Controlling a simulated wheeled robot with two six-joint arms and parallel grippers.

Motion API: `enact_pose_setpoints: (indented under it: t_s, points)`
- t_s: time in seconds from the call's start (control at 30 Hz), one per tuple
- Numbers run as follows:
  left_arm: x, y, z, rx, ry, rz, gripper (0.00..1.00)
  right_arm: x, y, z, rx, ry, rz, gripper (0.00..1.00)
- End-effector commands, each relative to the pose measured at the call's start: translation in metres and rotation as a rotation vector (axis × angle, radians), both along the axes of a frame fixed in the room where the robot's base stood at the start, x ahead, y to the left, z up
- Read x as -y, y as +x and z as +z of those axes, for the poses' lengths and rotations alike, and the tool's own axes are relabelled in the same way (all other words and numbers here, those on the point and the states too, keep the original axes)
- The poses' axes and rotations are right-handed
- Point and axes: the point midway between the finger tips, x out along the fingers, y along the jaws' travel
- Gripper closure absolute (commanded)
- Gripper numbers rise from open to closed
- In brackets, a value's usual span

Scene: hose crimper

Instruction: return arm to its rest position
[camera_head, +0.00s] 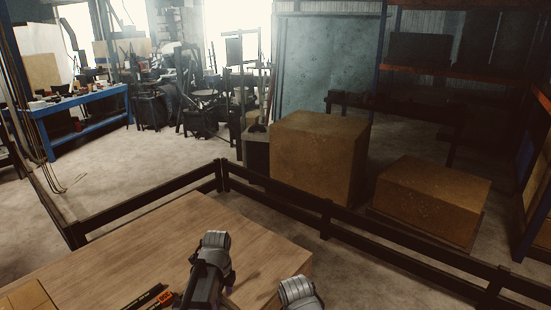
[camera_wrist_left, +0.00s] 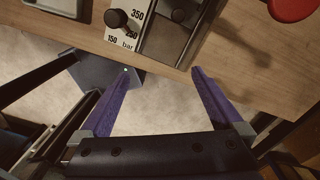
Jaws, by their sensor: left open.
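My left gripper (camera_wrist_left: 158,74) shows in the left wrist view with its two purple fingers wide apart and nothing between them. Its fingertips are at the near edge of the wooden table (camera_wrist_left: 270,85). Just beyond them on the table are a white pressure panel (camera_wrist_left: 125,40) marked 150, 250, 350 bar, with a black knob (camera_wrist_left: 116,18), and a dark metal part (camera_wrist_left: 165,40) beside it. A red round part (camera_wrist_left: 291,8) is at the top right. In the head view my grey and dark arm links rise over the table; no gripper fingers can be made out there. My right gripper is not in view.
In the head view, the wooden tabletop (camera_head: 150,245) has a flat tan piece (camera_head: 28,297) and dark bars (camera_head: 148,298) at its lower left. A dark railing (camera_head: 325,222) runs behind it. Large brown boxes (camera_head: 318,160) stand beyond. The tabletop's far part is clear.

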Motion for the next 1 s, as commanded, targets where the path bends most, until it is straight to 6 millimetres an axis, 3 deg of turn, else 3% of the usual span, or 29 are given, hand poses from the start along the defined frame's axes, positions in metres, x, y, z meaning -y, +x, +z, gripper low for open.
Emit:
enact_pose_setpoints:
  t_s: [0.03,0.3,0.6,0.8,1.0]
  points:
    - [0.012,-0.016,-0.011,0.0,0.007,0.091,0.0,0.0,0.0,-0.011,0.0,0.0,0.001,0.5]
    - [0.061,-0.074,-0.038,0.019,0.051,0.669,0.0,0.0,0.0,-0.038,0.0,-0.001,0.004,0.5]
    - [0.095,-0.13,-0.062,0.065,0.087,1.23,0.0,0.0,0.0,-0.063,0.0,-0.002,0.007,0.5]
    - [0.103,-0.147,-0.067,0.085,0.097,1.418,0.0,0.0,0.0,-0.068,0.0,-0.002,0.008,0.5]
    - [0.105,-0.149,-0.067,0.089,0.098,1.46,0.0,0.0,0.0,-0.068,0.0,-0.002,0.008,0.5]
